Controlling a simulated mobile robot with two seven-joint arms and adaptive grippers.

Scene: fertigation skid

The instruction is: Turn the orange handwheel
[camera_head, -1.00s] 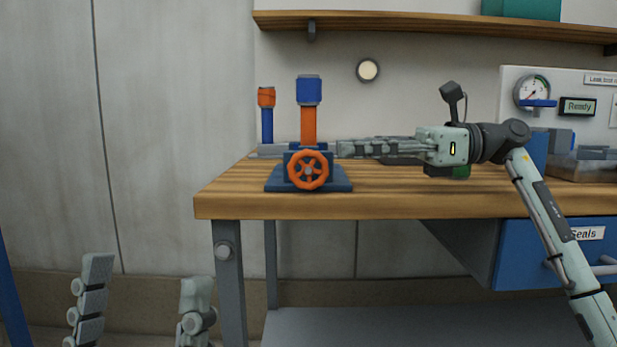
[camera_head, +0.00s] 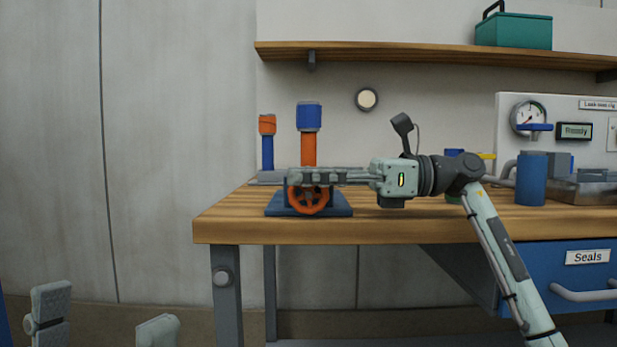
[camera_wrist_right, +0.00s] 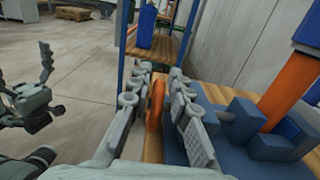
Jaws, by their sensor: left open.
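The orange handwheel (camera_head: 308,201) stands upright on the front of a blue valve block (camera_head: 340,204) near the table's left end. My right gripper (camera_head: 292,176) reaches in from the right across the wheel's upper part and hides it. In the right wrist view the handwheel (camera_wrist_right: 155,104) stands edge-on between the two fingers of my right gripper (camera_wrist_right: 156,88). The fingers are apart, with a gap showing beside the rim; I see no firm clamp. My left gripper (camera_head: 104,318) is open and empty at the bottom left, well below the table top.
An orange post with a blue cap (camera_head: 309,118) rises behind the wheel, with a smaller blue post with an orange cap (camera_head: 267,140) to its left. A blue cylinder (camera_head: 531,178), a gauge (camera_head: 528,116) and a drawer (camera_head: 570,275) are to the right. The table's front middle is clear.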

